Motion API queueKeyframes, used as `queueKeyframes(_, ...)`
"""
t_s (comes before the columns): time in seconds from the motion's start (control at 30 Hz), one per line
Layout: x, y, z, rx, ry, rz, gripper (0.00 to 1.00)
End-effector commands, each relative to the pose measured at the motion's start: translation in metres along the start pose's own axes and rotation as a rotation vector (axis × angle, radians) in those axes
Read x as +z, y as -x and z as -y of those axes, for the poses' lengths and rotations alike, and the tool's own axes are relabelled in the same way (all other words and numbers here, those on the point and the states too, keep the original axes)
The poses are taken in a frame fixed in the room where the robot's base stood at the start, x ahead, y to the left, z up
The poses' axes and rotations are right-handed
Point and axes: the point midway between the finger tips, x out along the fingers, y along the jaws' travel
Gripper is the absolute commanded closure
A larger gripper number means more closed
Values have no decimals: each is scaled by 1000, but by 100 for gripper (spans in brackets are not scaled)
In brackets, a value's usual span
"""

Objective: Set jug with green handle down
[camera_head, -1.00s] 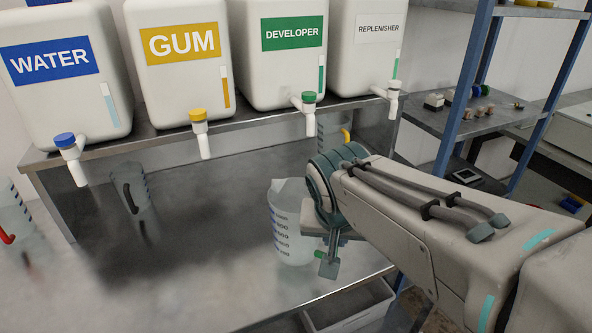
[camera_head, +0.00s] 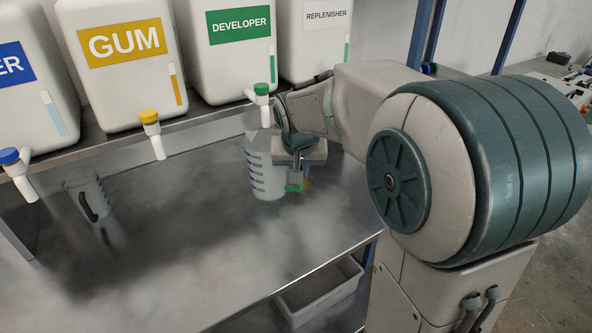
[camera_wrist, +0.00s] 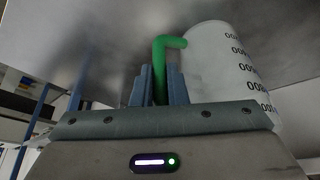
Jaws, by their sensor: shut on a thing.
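The jug with the green handle (camera_head: 264,172) is a translucent measuring jug with dark graduation marks. It is upright at the back of the steel bench, below the developer tap. My gripper (camera_wrist: 160,86) is shut on its green handle (camera_wrist: 159,62), with a finger on each side in the wrist view. The jug's body (camera_wrist: 225,70) shows right of the fingers there. In the head view my gripper (camera_head: 294,178) is at the jug's right side and partly covers the handle. I cannot tell whether the jug's base touches the bench.
The developer tank (camera_head: 236,50) with its green tap (camera_head: 262,92) stands on the shelf above. Something orange shows just behind my gripper. The front and middle of the bench (camera_head: 200,255) are clear.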

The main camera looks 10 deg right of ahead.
Motion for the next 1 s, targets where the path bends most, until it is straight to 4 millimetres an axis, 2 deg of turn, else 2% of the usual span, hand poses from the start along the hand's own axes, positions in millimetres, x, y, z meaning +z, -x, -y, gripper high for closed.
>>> queueKeyframes(0.2,-16,-7,-1,1,-2,0,100)
queueKeyframes(0.4,-1,-35,0,0,-1,2,100)
queueKeyframes(0.83,2,-42,0,-1,-1,-1,100)
queueKeyframes(0.87,2,-42,0,-1,-1,-1,84)
queueKeyframes(0.93,2,-41,0,0,-1,-1,65)
queueKeyframes(1.0,2,-41,0,0,-1,0,65)
